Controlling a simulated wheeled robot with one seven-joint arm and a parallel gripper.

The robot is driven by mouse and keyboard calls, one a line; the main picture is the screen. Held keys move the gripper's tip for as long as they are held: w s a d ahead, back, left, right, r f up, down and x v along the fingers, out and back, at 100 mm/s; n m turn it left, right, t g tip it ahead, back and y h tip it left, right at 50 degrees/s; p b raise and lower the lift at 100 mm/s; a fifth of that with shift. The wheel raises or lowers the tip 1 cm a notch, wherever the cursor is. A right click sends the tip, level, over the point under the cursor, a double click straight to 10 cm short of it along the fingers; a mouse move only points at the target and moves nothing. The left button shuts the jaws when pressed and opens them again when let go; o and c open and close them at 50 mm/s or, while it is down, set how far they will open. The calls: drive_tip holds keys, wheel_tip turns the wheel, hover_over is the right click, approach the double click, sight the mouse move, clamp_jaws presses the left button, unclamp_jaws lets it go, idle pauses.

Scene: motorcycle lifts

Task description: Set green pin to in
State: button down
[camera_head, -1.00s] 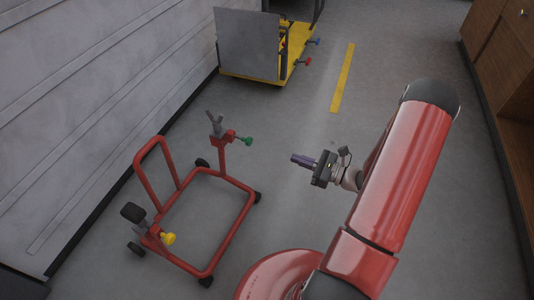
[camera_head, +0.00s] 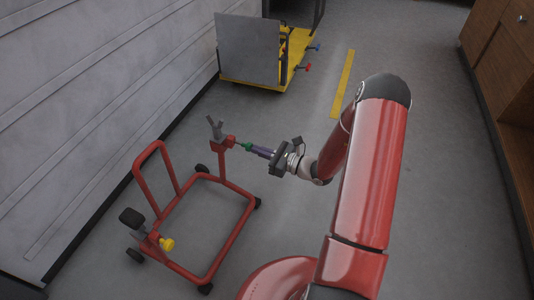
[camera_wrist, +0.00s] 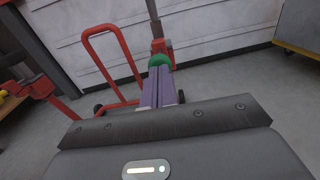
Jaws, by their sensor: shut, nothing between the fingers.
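The green pin (camera_head: 247,147) sticks out to the right from the red block on the upright post of the red stand (camera_head: 225,165). In the wrist view the green knob (camera_wrist: 160,61) is straight ahead, just beyond my fingertips. My gripper (camera_head: 258,151) is shut and empty, its purple fingers side by side and pointing at the knob. In the wrist view the fingers (camera_wrist: 159,84) overlap the knob's lower edge; the tips look to be at or touching it, though I cannot tell for certain.
A yellow pin (camera_head: 167,244) is at the stand's near left. A yellow lift (camera_head: 265,86) with a grey plate, a red knob (camera_head: 308,67) and a blue knob stands at the back. Wooden cabinets (camera_head: 500,60) line the right. The floor right of the stand is clear.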

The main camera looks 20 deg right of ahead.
drive_tip(key=shift+x, duration=1.6)
drive_tip(key=v, duration=1.4)
drive_tip(key=shift+d+r, duration=0.1)
